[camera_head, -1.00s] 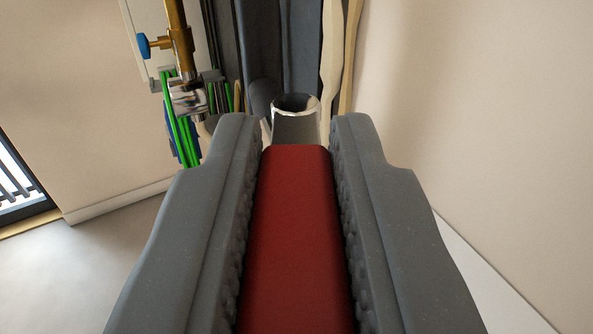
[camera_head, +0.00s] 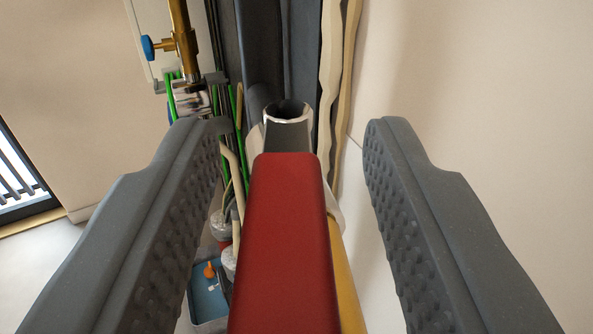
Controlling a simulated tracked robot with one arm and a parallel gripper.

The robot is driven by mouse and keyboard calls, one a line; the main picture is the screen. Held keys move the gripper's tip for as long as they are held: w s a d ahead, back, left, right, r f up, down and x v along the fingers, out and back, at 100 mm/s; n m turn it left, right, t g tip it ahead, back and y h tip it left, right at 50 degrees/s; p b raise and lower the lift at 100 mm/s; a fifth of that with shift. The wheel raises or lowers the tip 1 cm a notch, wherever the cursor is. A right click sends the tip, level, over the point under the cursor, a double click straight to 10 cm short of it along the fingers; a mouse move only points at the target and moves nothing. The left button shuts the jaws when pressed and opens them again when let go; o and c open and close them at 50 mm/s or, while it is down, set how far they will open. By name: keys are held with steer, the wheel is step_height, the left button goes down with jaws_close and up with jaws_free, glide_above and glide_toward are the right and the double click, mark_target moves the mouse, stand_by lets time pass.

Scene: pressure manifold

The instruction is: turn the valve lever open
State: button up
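The valve lever (camera_head: 285,240) has a long red grip that runs from the bottom of the view toward a metal hub with a round open end (camera_head: 287,115). My gripper (camera_head: 293,135) is open, with one grey ridged finger on each side of the red grip. Gaps show between the grip and both fingers, and the right gap is wider. The fingers do not appear to touch the lever. The near end of the lever is cut off by the bottom edge.
A brass pipe with a blue handle (camera_head: 148,47) and green hoses stand at the upper left. A yellow pipe (camera_head: 346,275) runs just right of the lever. A blue tray (camera_head: 208,300) with an orange item lies below left. A bare wall is at right.

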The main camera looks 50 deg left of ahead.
steer(key=b+v, duration=0.3)
steer(key=v, duration=1)
steer(key=shift+s+d+b, duration=0.15)
steer(key=shift+d+b, duration=0.15)
steer(key=shift+f, duration=0.1)
steer(key=shift+c, duration=0.3)
